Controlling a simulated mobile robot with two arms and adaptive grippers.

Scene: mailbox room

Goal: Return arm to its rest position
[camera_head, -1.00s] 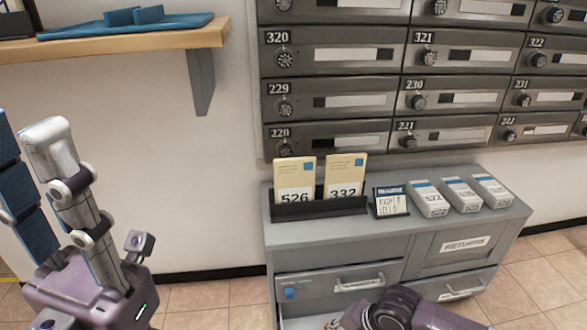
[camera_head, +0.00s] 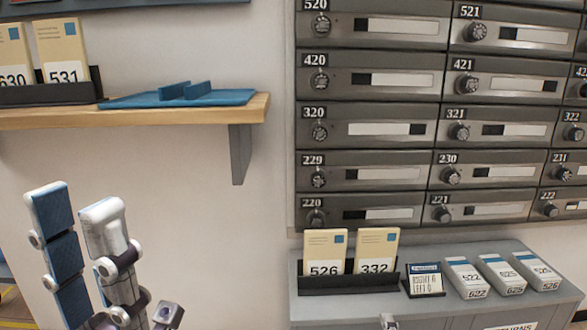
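My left gripper (camera_head: 75,203) stands upright at the lower left, in front of the bare wall and below the wooden shelf. Its two long fingers, one showing blue pads and one pale grey, are apart with a gap between the tips. It is open and holds nothing that I can see. Its base is cut off by the bottom edge. A small grey tip (camera_head: 388,322) shows at the bottom edge in front of the cabinet. It may belong to my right arm; the rest of that arm is out of view.
A wooden shelf (camera_head: 190,108) holds a blue tray (camera_head: 215,97) and a card rack with cards 630 and 531. Dark numbered mailboxes (camera_head: 372,155) fill the right. Below, a grey cabinet (camera_head: 440,315) carries a black rack with cards 526 and 332, a small sign and three white boxes.

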